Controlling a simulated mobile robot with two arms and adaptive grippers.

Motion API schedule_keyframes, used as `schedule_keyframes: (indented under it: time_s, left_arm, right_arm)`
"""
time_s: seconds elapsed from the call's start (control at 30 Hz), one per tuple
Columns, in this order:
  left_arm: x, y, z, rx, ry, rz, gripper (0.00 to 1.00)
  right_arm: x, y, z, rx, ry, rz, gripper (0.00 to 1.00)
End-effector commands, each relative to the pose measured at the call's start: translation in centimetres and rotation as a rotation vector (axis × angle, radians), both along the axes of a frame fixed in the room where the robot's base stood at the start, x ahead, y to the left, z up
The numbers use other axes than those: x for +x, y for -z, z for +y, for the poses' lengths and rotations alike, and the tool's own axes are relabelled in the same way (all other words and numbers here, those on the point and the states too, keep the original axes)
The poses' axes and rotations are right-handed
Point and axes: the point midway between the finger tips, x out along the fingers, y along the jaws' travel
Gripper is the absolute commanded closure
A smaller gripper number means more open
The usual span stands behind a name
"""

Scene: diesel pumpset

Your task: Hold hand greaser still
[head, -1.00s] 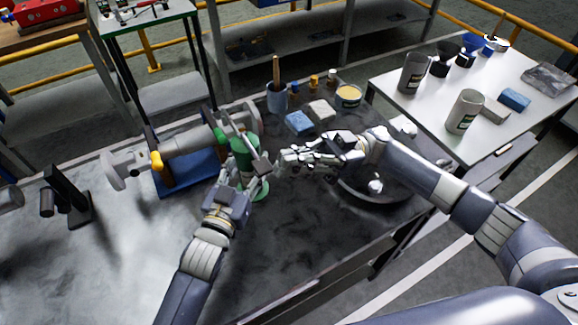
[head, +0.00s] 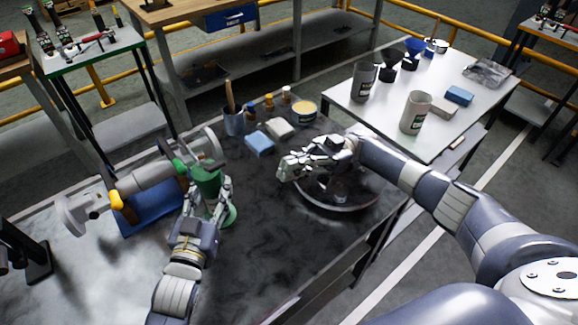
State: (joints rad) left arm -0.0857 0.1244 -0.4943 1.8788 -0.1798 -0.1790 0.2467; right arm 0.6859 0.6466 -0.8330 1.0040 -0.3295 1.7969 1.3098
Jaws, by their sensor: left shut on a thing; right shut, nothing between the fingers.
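The green hand greaser (head: 207,182) stands upright on the dark worktop, with a round green foot (head: 230,217) at its base. My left gripper (head: 213,187) is shut on the hand greaser from the near side, and its fingers hide part of the body. My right gripper (head: 286,173) is shut and empty.
A grey pipe-like part (head: 145,182) with a yellow fitting rests on a blue stand (head: 150,215) left of the greaser. The round tray (head: 340,207) is under my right arm.

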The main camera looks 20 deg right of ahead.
Motion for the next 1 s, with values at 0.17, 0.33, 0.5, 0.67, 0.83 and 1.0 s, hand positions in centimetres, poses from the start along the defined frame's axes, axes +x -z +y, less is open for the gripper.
schedule_keyframes:
  time_s: [0.17,0.33,0.5,0.67,0.83,1.0]
  left_arm:
    - [0.05,-0.11,0.03,0.0,-0.001,-0.004,1.0]
    - [0.06,-0.13,0.05,0.0,-0.001,-0.004,1.0]
    - [0.06,-0.14,0.06,0.001,-0.001,-0.004,0.5]
    - [0.05,-0.1,0.04,0.001,-0.001,-0.003,0.33]
    - [0.03,-0.06,0.04,0.001,-0.001,-0.002,0.33]
    - [-0.41,0.06,0.27,0.001,-0.001,0.0,0.33]
  right_arm:
    - [0.0,-0.02,0.02,0.0,0.0,0.0,1.0]
    - [0.0,-0.02,0.02,0.0,0.001,0.0,1.0]
    - [0.0,-0.02,0.02,0.0,0.001,0.0,1.0]
    - [0.0,-0.02,0.02,0.0,0.001,0.0,1.0]
    - [0.0,-0.02,0.02,0.0,0.001,0.0,1.0]
    - [0.0,-0.02,0.02,0.0,0.001,0.0,1.0]
